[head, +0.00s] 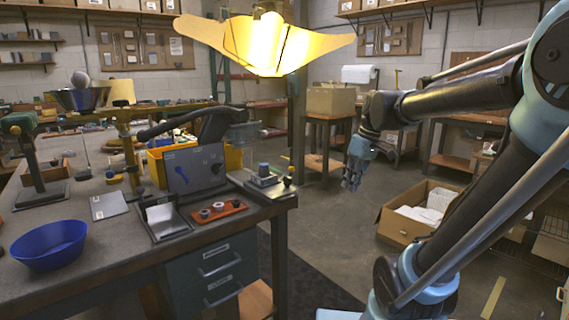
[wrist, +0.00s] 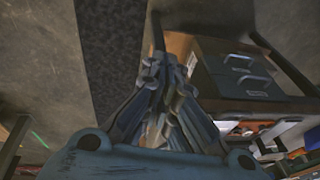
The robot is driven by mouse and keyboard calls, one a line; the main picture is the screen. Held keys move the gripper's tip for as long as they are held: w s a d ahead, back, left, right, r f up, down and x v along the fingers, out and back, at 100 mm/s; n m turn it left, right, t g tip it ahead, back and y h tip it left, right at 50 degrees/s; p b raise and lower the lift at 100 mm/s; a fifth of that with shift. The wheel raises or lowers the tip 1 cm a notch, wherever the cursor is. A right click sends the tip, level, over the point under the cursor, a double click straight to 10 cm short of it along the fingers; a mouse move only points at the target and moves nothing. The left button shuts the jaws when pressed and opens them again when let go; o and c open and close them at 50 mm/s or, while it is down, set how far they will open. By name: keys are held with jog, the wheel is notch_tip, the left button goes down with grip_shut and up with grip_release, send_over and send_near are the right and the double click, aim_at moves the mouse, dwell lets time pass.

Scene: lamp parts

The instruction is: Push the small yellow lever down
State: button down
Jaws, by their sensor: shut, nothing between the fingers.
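My gripper (head: 352,186) hangs in the air to the right of the workbench (head: 75,265), pointing down. Its fingers are shut with nothing between them. In the wrist view, the closed fingers of my gripper (wrist: 165,62) point toward the bench's drawer side. A small metal device (head: 264,184) with a dark blue knob stands at the bench's right corner. A small yellow part (head: 288,180) shows at its right end; it is too small to tell surely whether it is the lever or which way it points. My gripper is apart from it, to its right.
A lit yellow lamp shade (head: 266,42) hangs above. An open cardboard box (head: 415,212) sits on the floor. Open floor lies between.

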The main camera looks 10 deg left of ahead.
jog(key=w+a+r+n+g, duration=0.1)
jog(key=w+a+r+n, duration=0.2)
jog(key=a, duration=0.4)
jog(key=w+a+r+n+g+y, duration=0.1)
jog(key=w+a+r+n, duration=0.3)
jog(key=w+a, duration=0.3)
jog(key=w+a+r+n+g+y, duration=0.1)
jog(key=w+a+r+n, duration=0.2)
jog(key=a, duration=0.5)
jog(key=w+n, duration=0.1)
jog(key=w, duration=0.1)
jog(key=shift+w+a+r+n+g, duration=0.25)
jog(key=shift+w+a+n+g, duration=0.05)
jog(key=shift+f, duration=0.1)
notch_tip(320, 180, down, 9)
jog(key=s, duration=0.1)
jog(key=shift+s+a, duration=0.2)
jog(key=shift+a, duration=0.15)
